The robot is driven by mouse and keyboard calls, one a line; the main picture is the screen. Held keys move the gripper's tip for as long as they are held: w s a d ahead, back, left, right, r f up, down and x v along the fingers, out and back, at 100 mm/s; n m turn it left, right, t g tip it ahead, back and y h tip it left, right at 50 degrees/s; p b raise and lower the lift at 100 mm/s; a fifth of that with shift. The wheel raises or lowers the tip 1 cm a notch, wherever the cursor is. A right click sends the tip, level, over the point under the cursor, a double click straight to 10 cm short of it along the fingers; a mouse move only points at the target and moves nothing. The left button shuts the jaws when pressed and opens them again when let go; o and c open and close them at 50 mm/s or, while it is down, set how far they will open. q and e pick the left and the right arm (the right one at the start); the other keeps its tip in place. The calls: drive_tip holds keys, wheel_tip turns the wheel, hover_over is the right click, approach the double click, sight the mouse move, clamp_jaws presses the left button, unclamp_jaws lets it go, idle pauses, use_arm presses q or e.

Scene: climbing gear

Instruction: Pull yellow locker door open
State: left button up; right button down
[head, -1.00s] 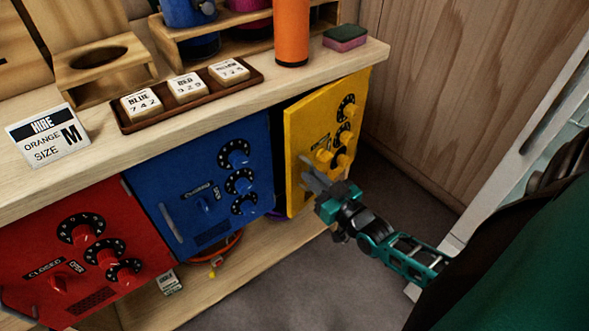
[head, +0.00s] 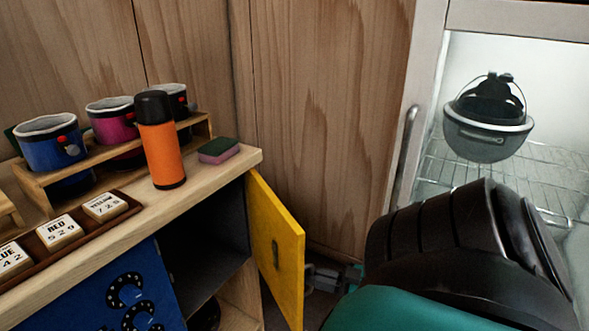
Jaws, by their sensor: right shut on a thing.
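The yellow locker door (head: 281,255) stands swung well out from the right end of the wooden counter cabinet, with its inner face and a dark latch plate showing. The dark locker interior (head: 210,250) beside it is exposed. My right gripper (head: 322,277) is behind the door, on its outer side. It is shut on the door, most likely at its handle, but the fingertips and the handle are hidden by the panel. My left gripper is not in view.
The blue locker door (head: 105,290) is shut to the left. An orange flask (head: 161,145) and a sponge (head: 219,151) stand on the counter near its right end. A glass-fronted cabinet holding a grey helmet (head: 488,130) is at the right.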

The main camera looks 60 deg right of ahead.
drive_tip(key=shift+s+d+r, duration=0.1)
drive_tip(key=shift+d+r, duration=0.05)
drive_tip(key=shift+d, duration=0.75)
drive_tip(key=shift+s+d+r, duration=0.1)
drive_tip(key=shift+d+r, duration=0.05)
drive_tip(key=shift+d, duration=0.75)
drive_tip(key=c, duration=1.2)
unclamp_jaws()
drive_tip(key=shift+w+f, duration=0.15)
drive_tip(key=shift+s+d, duration=0.15)
drive_tip(key=shift+s, duration=1.1)
drive_tip(key=shift+s+d, duration=0.2)
drive_tip(key=shift+s, duration=1.05)
drive_tip(key=shift+s+d, duration=0.15)
drive_tip(key=shift+s, duration=1.1)
